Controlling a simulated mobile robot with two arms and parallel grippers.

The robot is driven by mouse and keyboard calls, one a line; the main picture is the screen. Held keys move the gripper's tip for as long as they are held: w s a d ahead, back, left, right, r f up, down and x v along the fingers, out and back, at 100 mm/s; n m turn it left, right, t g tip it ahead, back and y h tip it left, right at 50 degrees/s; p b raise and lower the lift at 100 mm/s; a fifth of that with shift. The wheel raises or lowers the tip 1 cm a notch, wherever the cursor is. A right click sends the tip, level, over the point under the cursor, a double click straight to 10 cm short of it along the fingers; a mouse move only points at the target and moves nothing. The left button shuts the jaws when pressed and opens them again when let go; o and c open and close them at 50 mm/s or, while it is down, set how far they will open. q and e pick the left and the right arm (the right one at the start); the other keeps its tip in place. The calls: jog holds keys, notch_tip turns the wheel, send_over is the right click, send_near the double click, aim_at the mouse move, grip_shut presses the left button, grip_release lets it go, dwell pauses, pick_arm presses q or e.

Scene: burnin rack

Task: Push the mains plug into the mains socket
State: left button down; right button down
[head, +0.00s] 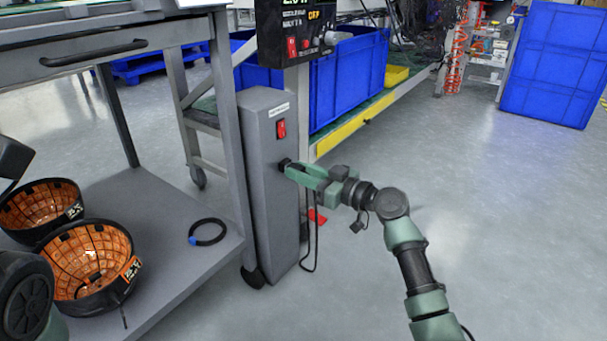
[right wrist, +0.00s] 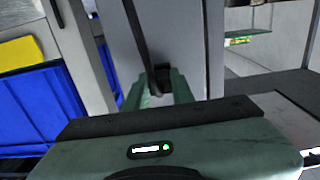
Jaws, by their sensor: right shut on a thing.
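My right gripper (head: 291,169) is shut on the black mains plug (head: 284,163) at the front face of the tall grey box (head: 272,210). In the right wrist view the plug (right wrist: 161,79) sits between the green fingertips (right wrist: 158,92), with its black cable (right wrist: 136,35) running off it. The plug is at or very close to the box face. The mains socket is hidden behind the plug and fingers, so I cannot tell how deep the plug sits. The cable (head: 314,245) hangs in a loop below the gripper. My left gripper is out of view.
A red switch (head: 281,128) is above the plug on the box. A display panel (head: 297,30) stands over it. Blue crates (head: 350,75) stand behind. Floor at right is clear.

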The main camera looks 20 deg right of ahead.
jog(key=c, duration=1.1)
grip_release()
jog(key=shift+w+a, duration=0.1)
jog(key=shift+s+d+p, duration=0.3)
jog(key=shift+s+d, duration=0.05)
jog(key=p+v, duration=0.2)
jog(key=v, duration=0.5)
jog(key=shift+p, duration=0.3)
